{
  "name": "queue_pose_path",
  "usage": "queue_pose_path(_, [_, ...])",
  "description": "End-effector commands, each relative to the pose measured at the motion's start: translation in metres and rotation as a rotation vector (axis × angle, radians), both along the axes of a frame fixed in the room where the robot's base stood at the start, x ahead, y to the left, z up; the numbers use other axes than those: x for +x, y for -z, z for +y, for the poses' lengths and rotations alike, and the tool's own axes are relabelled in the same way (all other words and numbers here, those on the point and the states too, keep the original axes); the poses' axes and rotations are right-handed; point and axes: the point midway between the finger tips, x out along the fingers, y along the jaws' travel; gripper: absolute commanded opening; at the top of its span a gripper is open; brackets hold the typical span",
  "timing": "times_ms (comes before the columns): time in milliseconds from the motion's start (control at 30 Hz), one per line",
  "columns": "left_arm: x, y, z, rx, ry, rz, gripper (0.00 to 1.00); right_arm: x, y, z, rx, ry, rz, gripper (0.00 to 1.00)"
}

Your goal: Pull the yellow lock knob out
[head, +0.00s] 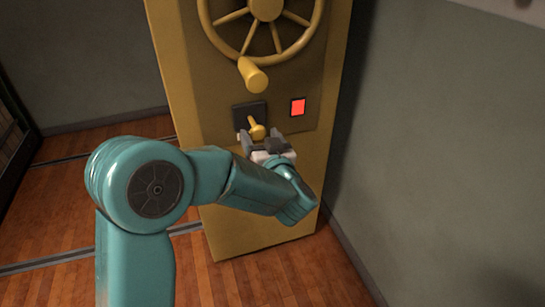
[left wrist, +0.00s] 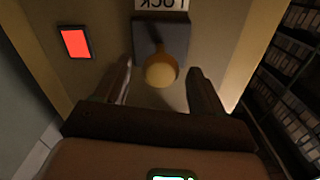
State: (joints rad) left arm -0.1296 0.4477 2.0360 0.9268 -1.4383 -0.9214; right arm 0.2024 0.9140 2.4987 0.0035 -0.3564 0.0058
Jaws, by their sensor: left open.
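The yellow lock knob (head: 257,131) sticks out from a dark square plate (head: 250,112) on the front of a yellow cabinet (head: 228,222). In the left wrist view the knob's round end (left wrist: 161,73) faces me, below a white label reading LOCK (left wrist: 162,4), upside down. My left gripper (head: 261,140) is open, right by the knob. In the left wrist view its two fingers (left wrist: 160,85) stand on either side of the knob, with gaps visible. No grip on the knob shows. My right gripper is not in view.
A yellow handwheel (head: 267,8) with a protruding handle (head: 253,76) is above the knob. A lit red square (head: 297,107) is to its right. A grey wall (head: 450,150) stands close on the right. Shelves (left wrist: 297,75) show in the left wrist view.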

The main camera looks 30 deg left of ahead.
Motion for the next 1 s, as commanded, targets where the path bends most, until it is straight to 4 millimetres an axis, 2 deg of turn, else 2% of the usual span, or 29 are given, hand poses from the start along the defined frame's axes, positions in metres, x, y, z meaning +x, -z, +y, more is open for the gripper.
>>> queue_pose_path(33, [-0.007,-0.004,-0.011,0.001,0.006,0.003,0.70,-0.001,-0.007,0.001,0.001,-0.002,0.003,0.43])
queue_pose_path(300, [-0.055,-0.004,-0.067,0.002,0.008,0.003,0.70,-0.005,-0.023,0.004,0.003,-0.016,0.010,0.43])
queue_pose_path(500, [-0.080,-0.002,-0.096,0.001,0.005,0.003,0.70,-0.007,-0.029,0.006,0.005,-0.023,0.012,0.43])
queue_pose_path(700, [-0.091,0.000,-0.107,0.000,0.001,0.002,0.70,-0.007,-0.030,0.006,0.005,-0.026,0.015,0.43])
queue_pose_path(1000, [-0.092,0.000,-0.107,0.001,0.000,0.002,0.70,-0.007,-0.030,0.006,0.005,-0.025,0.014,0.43])
